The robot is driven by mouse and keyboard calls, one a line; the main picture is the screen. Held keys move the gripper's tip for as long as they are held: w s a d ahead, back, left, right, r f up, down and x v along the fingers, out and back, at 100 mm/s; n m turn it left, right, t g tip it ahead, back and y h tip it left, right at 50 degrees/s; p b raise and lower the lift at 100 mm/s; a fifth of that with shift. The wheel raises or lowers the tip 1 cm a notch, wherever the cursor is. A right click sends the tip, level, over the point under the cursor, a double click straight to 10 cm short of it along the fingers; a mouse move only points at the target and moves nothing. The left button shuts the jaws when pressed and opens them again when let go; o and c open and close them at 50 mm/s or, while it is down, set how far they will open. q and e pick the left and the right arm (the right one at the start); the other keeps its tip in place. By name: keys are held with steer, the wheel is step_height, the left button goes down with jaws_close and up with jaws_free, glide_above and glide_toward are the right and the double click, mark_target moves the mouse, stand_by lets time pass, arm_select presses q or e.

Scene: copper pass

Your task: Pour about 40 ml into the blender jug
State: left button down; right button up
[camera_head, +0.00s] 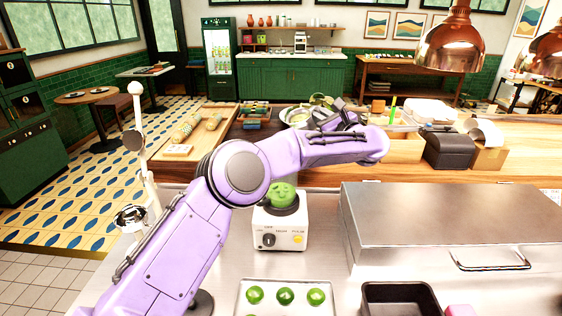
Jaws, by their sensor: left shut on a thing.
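The blender (280,228), a white base with a dial and a yellow button, stands on the steel counter in the middle. A rounded green shape (283,194) shows on top of it, just below my left arm; I cannot tell whether this is the jug's contents. My arm crosses in front of the space above it. My left gripper (335,118) is dark and small, beyond the blender over the wooden counter. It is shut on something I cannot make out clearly. A pale bowl (294,116) and green matter are close by it. My right gripper is not in view.
A tray (245,303) with green round fruits lies in front of the blender. A black bin (400,299) is right of it. A large steel lidded box (440,225) fills the right. Boards with food (188,143) lie at the back left. A copper lamp (452,42) hangs at upper right.

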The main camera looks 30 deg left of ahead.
mark_target(307, 112)
arm_select(q)
steer(key=shift+s+a+f+n+b, duration=0.1)
steer(key=shift+s+f+n+b, duration=0.15)
steer(key=shift+n+b, duration=0.15)
steer(key=shift+s+a+r+n, duration=0.1)
steer(key=shift+s+r+n, duration=0.1)
steer(key=shift+s+n, duration=0.1)
steer(key=shift+s+a+r+n+y, duration=0.15)
steer(key=shift+s+r+n+y, duration=0.05)
steer(key=shift+s+r+n, duration=0.35)
steer(key=shift+s+a+r+n+y, duration=0.15)
steer(key=shift+s+r+n+y, duration=0.05)
steer(key=shift+s+r+n, duration=0.25)
steer(key=shift+s+a+n+b, duration=0.1)
steer(key=shift+s+n+b, duration=0.35)
steer(key=shift+n, duration=0.25)
steer(key=shift+s+a+n+y, duration=0.15)
steer(key=shift+s+n+y, duration=0.3)
steer(key=shift+n, duration=0.75)
steer(key=shift+s+a+n+g+p, duration=0.1)
steer(key=shift+s+n+g+p, duration=0.25)
steer(key=shift+n, duration=0.35)
steer(key=shift+s+n+p, duration=0.1)
steer(key=shift+n+p, duration=0.3)
steer(key=shift+n, duration=0.3)
